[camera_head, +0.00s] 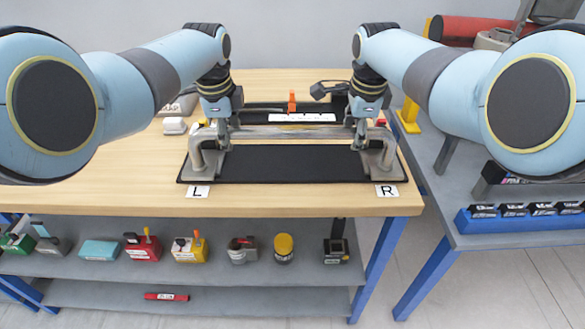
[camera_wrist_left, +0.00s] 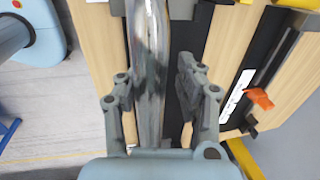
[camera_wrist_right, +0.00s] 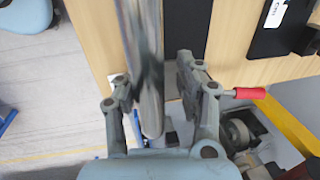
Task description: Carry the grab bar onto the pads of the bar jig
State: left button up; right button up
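The grab bar (camera_head: 285,132) is a long silver bar lying crosswise over the black bar jig (camera_head: 290,168), near its back edge. Thick grey curved pieces stand at the jig's L (camera_head: 203,158) and R ends; I cannot tell whether they belong to the bar or the jig. The pads are not clearly visible. My left gripper (camera_wrist_left: 155,85) is around the bar (camera_wrist_left: 148,50) near its left end, fingers apart, with a gap beside the bar. My right gripper (camera_wrist_right: 154,85) is likewise around the bar (camera_wrist_right: 145,60) near its right end, with a gap.
Behind the jig lies a black fixture with an orange lever (camera_head: 292,102) and a white label. A red-handled tool (camera_wrist_right: 245,93) sits close beside my right gripper. A blue tray (camera_head: 520,220) stands on the right table. The wooden table's front strip (camera_head: 290,200) is mostly clear.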

pick_arm(q)
jog(key=r, duration=0.2)
jog(key=s+r, duration=0.1)
jog(key=r, duration=0.4)
jog(key=shift+s+r, duration=0.25)
jog(key=shift+r, duration=0.1)
pick_arm(e)
jog(key=shift+w, duration=0.1)
jog(key=r, duration=0.4)
jog(key=s+r, duration=0.1)
jog(key=r, duration=0.2)
jog(key=s+r, duration=0.1)
jog(key=r, duration=0.3)
jog(key=shift+s+r, duration=0.25)
jog(key=shift+r, duration=0.1)
